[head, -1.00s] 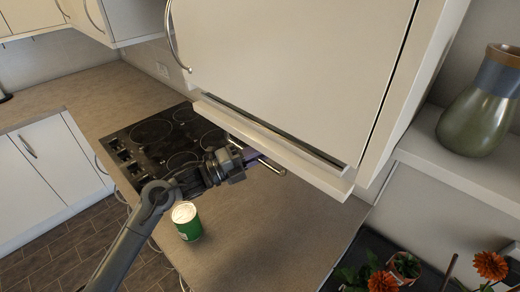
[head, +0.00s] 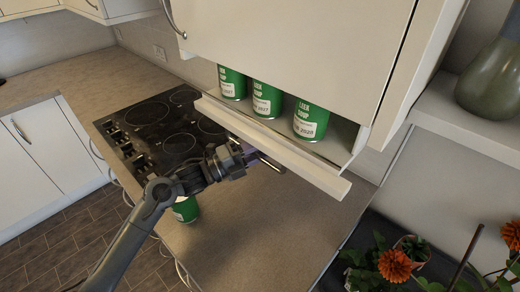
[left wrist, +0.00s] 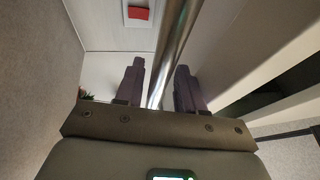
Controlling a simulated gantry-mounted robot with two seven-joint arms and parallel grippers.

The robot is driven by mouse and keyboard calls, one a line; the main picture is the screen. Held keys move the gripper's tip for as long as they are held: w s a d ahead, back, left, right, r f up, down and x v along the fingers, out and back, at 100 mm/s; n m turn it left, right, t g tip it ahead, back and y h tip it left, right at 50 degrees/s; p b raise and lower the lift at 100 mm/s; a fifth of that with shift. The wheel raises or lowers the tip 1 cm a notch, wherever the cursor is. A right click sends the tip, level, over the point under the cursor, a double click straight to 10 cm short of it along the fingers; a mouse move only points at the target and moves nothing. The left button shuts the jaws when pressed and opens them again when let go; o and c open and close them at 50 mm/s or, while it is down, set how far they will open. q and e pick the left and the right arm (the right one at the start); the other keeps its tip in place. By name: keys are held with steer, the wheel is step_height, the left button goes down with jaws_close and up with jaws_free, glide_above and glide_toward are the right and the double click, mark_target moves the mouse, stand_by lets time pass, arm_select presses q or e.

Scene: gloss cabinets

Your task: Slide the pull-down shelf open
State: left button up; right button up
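The pull-down shelf (head: 265,126) hangs below the front of the wall cabinet, with a gap between its pale front lip and the cabinet door. Green soup cans (head: 310,121) stand on it in that gap. My left gripper (head: 262,160) is under the shelf at a metal bar handle (head: 271,163). In the left wrist view the bar (left wrist: 174,45) runs between the two dark fingers (left wrist: 159,68), which are apart with a visible gap on each side. Whether the bar touches a finger deeper in is hidden. My right gripper is not in view.
A green can (head: 186,209) stands on the counter (head: 250,225) behind my left arm. A black cooktop (head: 158,125) lies at the back. Potted orange flowers (head: 395,265) are at lower right, and a vase (head: 492,82) stands on a side shelf. The counter below the gripper is clear.

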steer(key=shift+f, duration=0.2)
arm_select(q)
steer(key=v, duration=1)
steer(key=shift+s+a, duration=0.2)
steer(key=shift+a, duration=0.15)
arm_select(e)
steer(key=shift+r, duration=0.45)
arm_select(q)
steer(key=s+d+r+n+t+y+p, duration=0.3)
steer(key=s+d+n+t+y+p, duration=0.3)
steer(key=n+y+p, duration=0.9)
steer(key=shift+w+d+f+m+t+h+p, duration=0.35)
steer(key=shift+w+m+p, duration=0.6)
steer(key=shift+w, duration=0.55)
steer(key=shift+w+d+f+m+t+h+p, duration=0.1)
steer(key=shift+w+d+f+m+h+p, duration=0.3)
steer(key=shift+w+m+p, duration=0.85)
steer(key=shift+w+d+f+m+t+h+p, duration=0.25)
steer(key=shift+w+d+m+h+p, duration=0.35)
steer(key=shift+w, duration=1.2)
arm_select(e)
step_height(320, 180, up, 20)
arm_select(q)
steer(key=shift+a, duration=0.15)
steer(key=shift+c, duration=0.2)
